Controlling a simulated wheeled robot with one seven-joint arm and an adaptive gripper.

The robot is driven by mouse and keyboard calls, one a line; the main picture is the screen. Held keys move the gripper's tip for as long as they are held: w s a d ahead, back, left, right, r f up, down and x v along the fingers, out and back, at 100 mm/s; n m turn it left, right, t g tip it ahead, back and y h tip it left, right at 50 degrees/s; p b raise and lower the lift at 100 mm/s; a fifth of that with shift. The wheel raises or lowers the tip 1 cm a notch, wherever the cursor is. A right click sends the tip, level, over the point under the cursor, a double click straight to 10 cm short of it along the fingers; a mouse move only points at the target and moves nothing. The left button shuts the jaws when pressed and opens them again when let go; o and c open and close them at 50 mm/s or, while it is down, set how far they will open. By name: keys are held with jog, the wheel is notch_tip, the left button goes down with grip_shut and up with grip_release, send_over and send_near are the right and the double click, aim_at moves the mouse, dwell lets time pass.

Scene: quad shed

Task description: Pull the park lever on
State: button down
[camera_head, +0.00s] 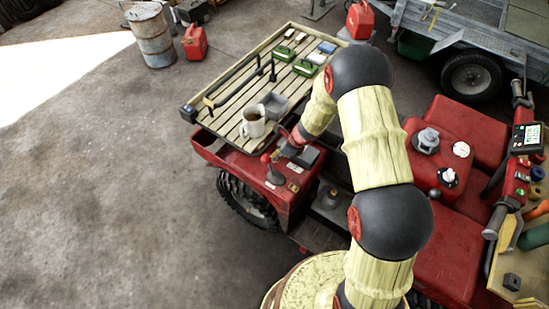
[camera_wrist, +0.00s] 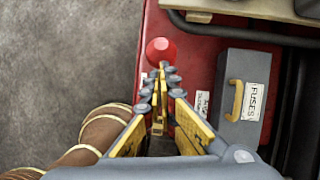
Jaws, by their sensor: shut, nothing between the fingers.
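The park lever appears to be the short lever with a round red knob (camera_head: 265,158) on the red rear fender of the quad. It leans, and its dark shaft runs down to the fender. In the wrist view the red knob (camera_wrist: 160,50) lies just beyond my fingertips. My gripper (camera_wrist: 165,78) is shut and empty, its yellow-and-grey fingers close together. In the head view my gripper (camera_head: 284,151) is right beside the knob, on its right. I cannot tell whether the fingers touch it. The lever's shaft is hidden in the wrist view.
A grey fuse box (camera_wrist: 243,98) labelled FUSES sits right of my fingers. A slatted rack (camera_head: 222,120) above the fender holds a mug (camera_head: 253,122), a grey tray (camera_head: 273,104), tools and green boxes. Open concrete floor (camera_head: 110,190) lies to the left.

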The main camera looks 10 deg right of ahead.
jog(key=p+v, duration=0.2)
jog(key=v, duration=1)
jog(key=shift+w+a+r, duration=0.15)
jog(key=shift+w+r, duration=0.05)
jog(key=shift+r, duration=0.15)
